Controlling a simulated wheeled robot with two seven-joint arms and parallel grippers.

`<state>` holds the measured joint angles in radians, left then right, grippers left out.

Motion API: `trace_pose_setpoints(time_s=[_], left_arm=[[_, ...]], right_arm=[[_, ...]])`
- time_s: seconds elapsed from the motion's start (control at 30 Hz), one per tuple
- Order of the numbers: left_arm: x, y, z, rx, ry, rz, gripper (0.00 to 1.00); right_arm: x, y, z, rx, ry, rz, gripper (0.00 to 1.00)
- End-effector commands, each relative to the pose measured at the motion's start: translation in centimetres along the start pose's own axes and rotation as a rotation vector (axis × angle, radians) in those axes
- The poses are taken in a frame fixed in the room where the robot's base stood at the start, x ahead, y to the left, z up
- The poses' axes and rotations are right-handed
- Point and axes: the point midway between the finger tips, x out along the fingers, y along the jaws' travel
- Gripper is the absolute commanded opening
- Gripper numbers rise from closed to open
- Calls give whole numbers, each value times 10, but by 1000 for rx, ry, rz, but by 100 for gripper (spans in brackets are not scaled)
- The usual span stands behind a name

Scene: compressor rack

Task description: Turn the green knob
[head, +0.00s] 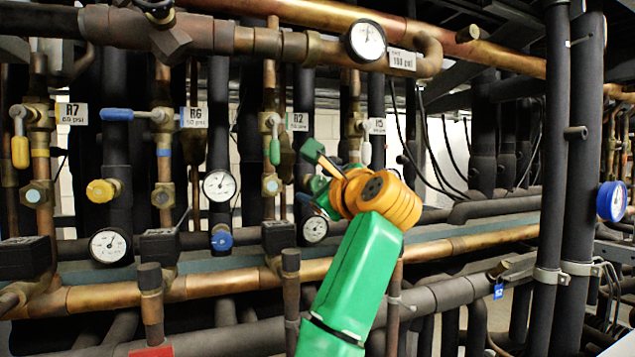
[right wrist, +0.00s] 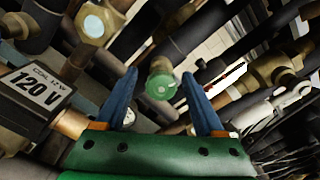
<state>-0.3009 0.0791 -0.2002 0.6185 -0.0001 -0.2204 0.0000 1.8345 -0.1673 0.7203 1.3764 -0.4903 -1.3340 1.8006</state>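The green knob (right wrist: 160,86) is a round disc on a valve, seen face-on in the right wrist view. My right gripper (right wrist: 160,76) is open, with one blue finger on each side of the knob in that view. Gaps show between the knob and both fingers, and I cannot tell how far ahead of the tips it lies. In the head view my orange wrist and green gripper body cover the area in front of the pipes, and I cannot clearly make out the knob there. My left gripper is not in view.
A green lever handle (head: 274,150) hangs by the R2 label (head: 297,122). A yellow knob (head: 103,192) and gauges (head: 219,185) (head: 315,229) sit among the pipes. A black 120 V coil box (right wrist: 38,97) is close to the left of the gripper in the wrist view.

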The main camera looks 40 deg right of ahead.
Motion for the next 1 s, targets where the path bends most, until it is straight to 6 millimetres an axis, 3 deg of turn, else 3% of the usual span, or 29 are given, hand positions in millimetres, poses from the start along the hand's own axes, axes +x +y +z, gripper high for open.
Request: trace_pose_setpoints(time_s=[0.03, 0.23, 0.63, 1.0], left_arm=[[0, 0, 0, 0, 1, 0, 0], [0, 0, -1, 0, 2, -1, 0], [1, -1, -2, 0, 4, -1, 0], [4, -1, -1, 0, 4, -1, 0]], right_arm=[[0, 0, 0, 0, 0, 0, 56], [0, 0, 0, 0, 0, 0, 2], [0, 0, 0, -66, 1, -1, 0], [0, 1, -1, -363, 2, 1, 0]])
